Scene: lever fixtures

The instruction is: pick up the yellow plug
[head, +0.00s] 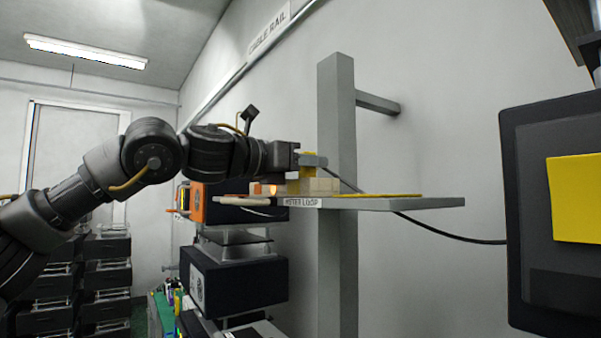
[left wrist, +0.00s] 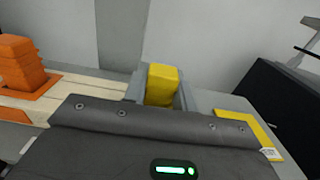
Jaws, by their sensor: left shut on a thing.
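The yellow plug (left wrist: 162,84) is an upright yellow block between the two grey fingers of my left gripper (left wrist: 160,92) in the left wrist view. The fingers are shut on it. In the head view, my left gripper (head: 314,160) reaches in from the left over the shelf, with the yellow plug (head: 308,174) at its fingertips. The plug's lower part is hidden, so I cannot tell whether it touches the surface below. My right gripper is not in view.
A grey shelf (head: 440,203) labelled METER LOOP juts from a grey post (head: 337,90). It bears a pale block (head: 322,185) and a flat yellow patch (head: 385,195). An orange block (left wrist: 22,66) stands left of the plug. A dark cable runs right; a dark monitor (head: 530,150) stands there.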

